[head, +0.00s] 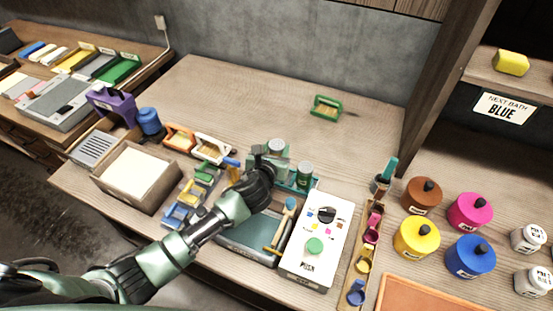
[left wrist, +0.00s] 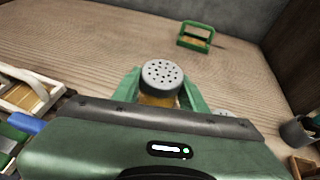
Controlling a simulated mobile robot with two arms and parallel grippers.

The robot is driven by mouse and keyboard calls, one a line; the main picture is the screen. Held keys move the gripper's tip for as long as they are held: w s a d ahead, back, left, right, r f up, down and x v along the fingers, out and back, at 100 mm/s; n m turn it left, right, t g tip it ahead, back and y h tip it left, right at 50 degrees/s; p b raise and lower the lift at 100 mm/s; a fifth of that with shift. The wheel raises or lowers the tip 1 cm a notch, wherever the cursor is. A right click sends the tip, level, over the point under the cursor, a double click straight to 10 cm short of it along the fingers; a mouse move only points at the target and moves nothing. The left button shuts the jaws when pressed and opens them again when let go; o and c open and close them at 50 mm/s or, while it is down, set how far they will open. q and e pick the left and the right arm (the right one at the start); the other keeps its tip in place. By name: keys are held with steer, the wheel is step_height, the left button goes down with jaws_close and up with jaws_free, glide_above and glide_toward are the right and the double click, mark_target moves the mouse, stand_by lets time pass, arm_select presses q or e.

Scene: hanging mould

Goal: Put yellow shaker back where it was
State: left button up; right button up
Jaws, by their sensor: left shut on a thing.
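The yellow shaker (left wrist: 160,97), with a grey perforated cap and a yellow body, stands upright between the green fingers of my left gripper (left wrist: 160,92). In the head view its grey cap (head: 277,145) shows above my left gripper (head: 272,158), which hides most of its body. My left gripper is shut on it, at the teal rack (head: 297,187). I cannot tell whether the shaker's base touches anything. A green shaker (head: 304,174) with a grey cap stands at the rack, just right of the gripper. My right gripper is not in view.
A green-framed piece (head: 326,107) lies on the clear back part of the table. A white panel (head: 317,240) with a green button and a teal tray (head: 245,236) lie in front. A wooden box (head: 136,174) stands left.

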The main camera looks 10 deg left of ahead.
arm_select(q)
steer(key=shift+f+b, duration=0.3)
steer(key=shift+f, duration=1.95)
steer(key=o, duration=1.4)
steer(key=shift+f, duration=0.1)
steer(key=shift+s+r, duration=0.2)
steer(key=shift+s, duration=0.05)
steer(key=v, duration=1.1)
steer(key=shift+s+r, duration=0.2)
steer(key=shift+s, duration=0.05)
